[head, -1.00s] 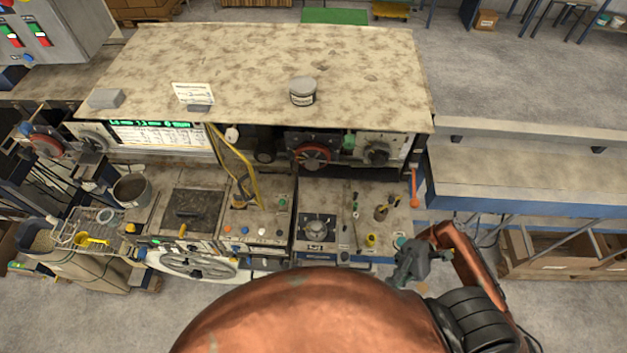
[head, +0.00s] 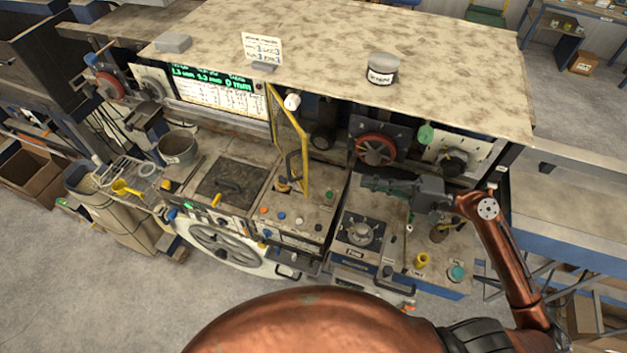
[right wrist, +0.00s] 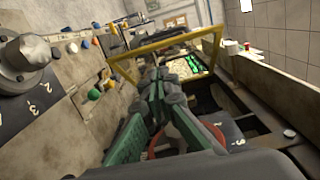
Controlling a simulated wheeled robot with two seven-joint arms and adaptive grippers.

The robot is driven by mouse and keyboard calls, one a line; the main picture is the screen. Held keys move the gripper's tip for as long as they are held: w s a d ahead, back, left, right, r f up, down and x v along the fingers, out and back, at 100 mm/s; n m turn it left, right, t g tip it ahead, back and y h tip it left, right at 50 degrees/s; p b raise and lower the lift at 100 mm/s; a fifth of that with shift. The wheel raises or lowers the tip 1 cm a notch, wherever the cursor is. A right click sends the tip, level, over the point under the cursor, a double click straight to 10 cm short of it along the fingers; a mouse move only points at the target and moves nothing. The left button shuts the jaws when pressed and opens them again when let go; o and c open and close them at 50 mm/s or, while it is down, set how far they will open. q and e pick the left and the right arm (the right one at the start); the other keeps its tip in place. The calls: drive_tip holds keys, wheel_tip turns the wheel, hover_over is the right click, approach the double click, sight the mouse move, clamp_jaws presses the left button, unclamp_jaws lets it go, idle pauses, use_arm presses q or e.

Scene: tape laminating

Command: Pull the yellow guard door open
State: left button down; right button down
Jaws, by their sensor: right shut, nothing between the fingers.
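The yellow guard door (head: 307,160) is a thin yellow frame standing edge-on at the middle of the machine, under the upper shelf. A dark handle (head: 292,168) shows on it. In the right wrist view the yellow frame (right wrist: 165,41) crosses ahead, beyond the fingers. My right gripper (head: 366,184) is shut and empty, reaching left over the right-hand worktop, with a gap to the door in the head view. In the right wrist view its green-padded fingers (right wrist: 161,84) meet in front of the frame. My left gripper is not in view.
A red handwheel (head: 375,150) and a dark knob (head: 453,163) sit behind my right gripper. A round clamp (head: 361,233) and a yellow cup (head: 421,260) stand on the worktop below. The speckled shelf (head: 450,60) overhangs from above. A lit display (head: 215,92) is to the left.

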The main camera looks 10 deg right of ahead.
drive_tip(key=p+x, duration=0.6)
drive_tip(key=x, duration=0.7)
drive_tip(key=shift+t+h, duration=0.3)
drive_tip(key=shift+t, duration=0.1)
drive_tip(key=shift+s+a+r, duration=0.1)
drive_tip(key=shift+s+a, duration=0.05)
